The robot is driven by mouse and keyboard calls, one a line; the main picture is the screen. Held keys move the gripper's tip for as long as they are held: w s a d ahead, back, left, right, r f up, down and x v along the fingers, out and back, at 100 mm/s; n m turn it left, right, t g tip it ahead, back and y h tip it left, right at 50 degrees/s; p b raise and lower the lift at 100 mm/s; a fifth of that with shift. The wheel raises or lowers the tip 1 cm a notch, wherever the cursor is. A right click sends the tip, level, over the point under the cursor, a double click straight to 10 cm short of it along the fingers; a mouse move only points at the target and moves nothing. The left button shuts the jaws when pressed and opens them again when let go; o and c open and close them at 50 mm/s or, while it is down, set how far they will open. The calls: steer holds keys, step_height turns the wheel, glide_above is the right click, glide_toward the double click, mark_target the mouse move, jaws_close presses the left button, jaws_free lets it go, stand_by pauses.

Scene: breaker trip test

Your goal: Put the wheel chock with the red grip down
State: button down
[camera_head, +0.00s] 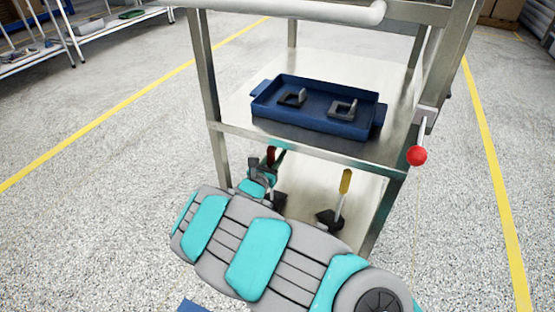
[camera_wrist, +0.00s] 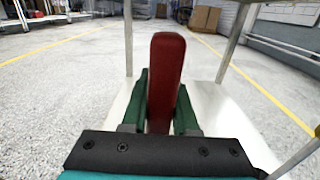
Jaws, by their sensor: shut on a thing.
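The wheel chock with the red grip (camera_head: 270,153) is at the left part of the cart's lower shelf (camera_head: 308,190). In the head view its dark base (camera_head: 280,201) shows partly beside my arm. My gripper (camera_head: 274,163) is shut on the grip. In the wrist view the red grip (camera_wrist: 166,75) stands upright between my two green fingers (camera_wrist: 162,108). The chock's base is hidden there. I cannot tell whether the base touches the shelf or hangs just above it.
A second chock (camera_head: 328,218) with a yellow grip (camera_head: 345,182) stands to the right on the lower shelf. A blue tray (camera_head: 262,122) with two dark brackets is on the shelf above. A red-knobbed lever (camera_head: 417,156) sticks out at the cart's right. Metal posts frame the shelf.

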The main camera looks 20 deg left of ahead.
steer(key=shift+f, duration=0.6)
steer(key=c, duration=0.7)
jaws_free()
steer(key=s, duration=0.8)
steer(key=s+a, duration=0.1)
steer(key=s, duration=0.3)
